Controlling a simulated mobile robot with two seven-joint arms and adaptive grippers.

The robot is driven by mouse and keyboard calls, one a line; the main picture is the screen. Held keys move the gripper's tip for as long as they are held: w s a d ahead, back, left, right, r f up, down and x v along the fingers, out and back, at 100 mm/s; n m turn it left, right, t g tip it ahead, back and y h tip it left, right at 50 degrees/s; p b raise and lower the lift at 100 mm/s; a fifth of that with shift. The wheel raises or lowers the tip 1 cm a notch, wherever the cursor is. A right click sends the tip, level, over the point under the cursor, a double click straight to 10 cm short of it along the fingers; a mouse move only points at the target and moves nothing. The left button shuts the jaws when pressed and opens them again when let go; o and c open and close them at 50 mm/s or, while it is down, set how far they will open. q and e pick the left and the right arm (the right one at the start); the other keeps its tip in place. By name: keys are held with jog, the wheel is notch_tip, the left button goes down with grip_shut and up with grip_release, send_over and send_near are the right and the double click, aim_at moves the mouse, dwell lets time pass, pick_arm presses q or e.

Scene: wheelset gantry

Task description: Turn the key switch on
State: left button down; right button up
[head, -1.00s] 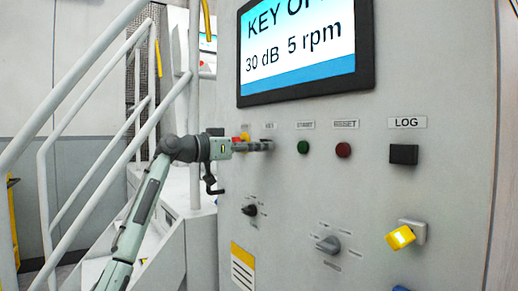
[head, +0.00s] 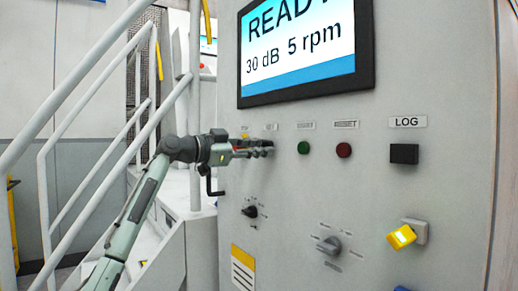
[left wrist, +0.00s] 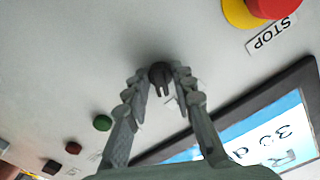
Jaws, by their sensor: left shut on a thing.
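The key switch (left wrist: 159,76) is a small dark round knob on the grey panel. In the left wrist view its bar lies between the fingertips of my left gripper (left wrist: 160,88), which is shut on it. In the head view my left gripper (head: 266,148) reaches the panel from the left, below the screen, and largely hides the switch. The screen (head: 300,45) reads "READY" with its end cut off, above "30 dB 5 rpm". My right gripper is not in view.
A green button (head: 303,147), a red button (head: 343,150) and a black LOG button (head: 404,154) sit right of the gripper. The red STOP button (left wrist: 270,6) on yellow is close by. Selector knobs (head: 329,245) are lower. Stair railings (head: 98,135) stand left.

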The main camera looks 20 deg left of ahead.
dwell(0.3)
pick_arm(q)
jog(key=c, duration=1.6)
grip_release()
jog(key=shift+o, duration=0.2)
jog(key=shift+s+a, duration=0.1)
jog(key=v, duration=1.1)
jog(key=shift+s+a, duration=0.25)
jog(key=shift+s, duration=0.05)
